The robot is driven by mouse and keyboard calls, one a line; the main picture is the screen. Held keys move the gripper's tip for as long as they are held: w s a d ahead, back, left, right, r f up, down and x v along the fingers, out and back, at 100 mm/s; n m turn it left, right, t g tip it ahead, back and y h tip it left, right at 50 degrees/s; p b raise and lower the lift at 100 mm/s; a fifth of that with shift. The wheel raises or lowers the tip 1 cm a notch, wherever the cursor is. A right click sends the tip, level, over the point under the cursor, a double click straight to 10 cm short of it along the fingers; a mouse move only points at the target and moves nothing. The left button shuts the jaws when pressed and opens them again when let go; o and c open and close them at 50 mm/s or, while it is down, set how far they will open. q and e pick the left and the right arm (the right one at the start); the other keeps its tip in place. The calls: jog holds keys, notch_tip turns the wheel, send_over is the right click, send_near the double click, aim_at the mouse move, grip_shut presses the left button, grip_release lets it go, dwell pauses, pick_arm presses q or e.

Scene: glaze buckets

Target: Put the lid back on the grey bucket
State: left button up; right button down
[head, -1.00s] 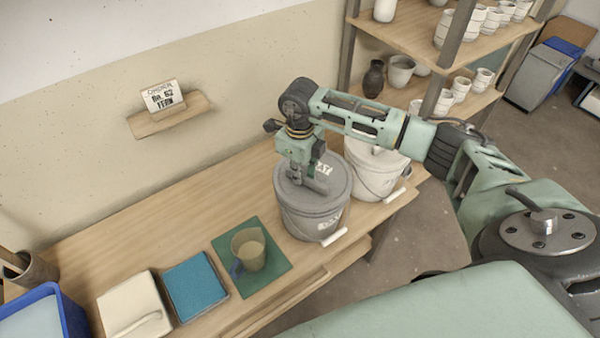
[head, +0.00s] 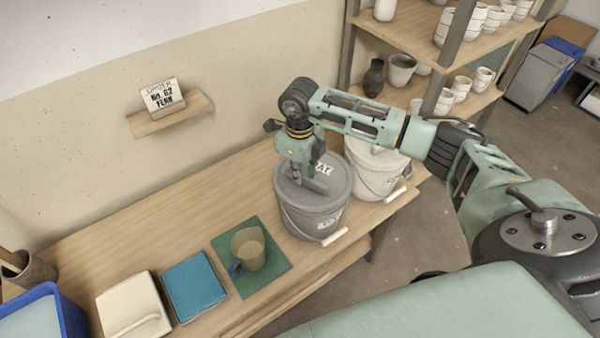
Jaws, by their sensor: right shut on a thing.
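The grey bucket (head: 309,219) stands upright on the wooden table, its white-gripped handle hanging at the front. Its grey lid (head: 336,176) lies over the bucket's top and looks level. I cannot tell if it is pressed fully down. My right gripper (head: 308,183) points down at the middle of the lid and is shut on it, apparently at its handle, which the fingers mostly hide. My left gripper is not in view.
A white lidded bucket (head: 374,180) stands close behind and right of the grey one. A jug (head: 248,250) stands on a green mat (head: 276,268) to the left. A blue cloth (head: 195,286), a cream cloth (head: 133,306) and a blue bin (head: 72,318) lie farther left.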

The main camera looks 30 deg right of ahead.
jog(key=c, duration=1.7)
grip_release()
jog(key=shift+c, duration=0.2)
jog(key=o, duration=0.5)
jog(key=shift+c, duration=0.2)
jog(key=shift+r, duration=0.15)
jog(key=shift+r+p, duration=2.05)
jog(key=shift+r, duration=1.3)
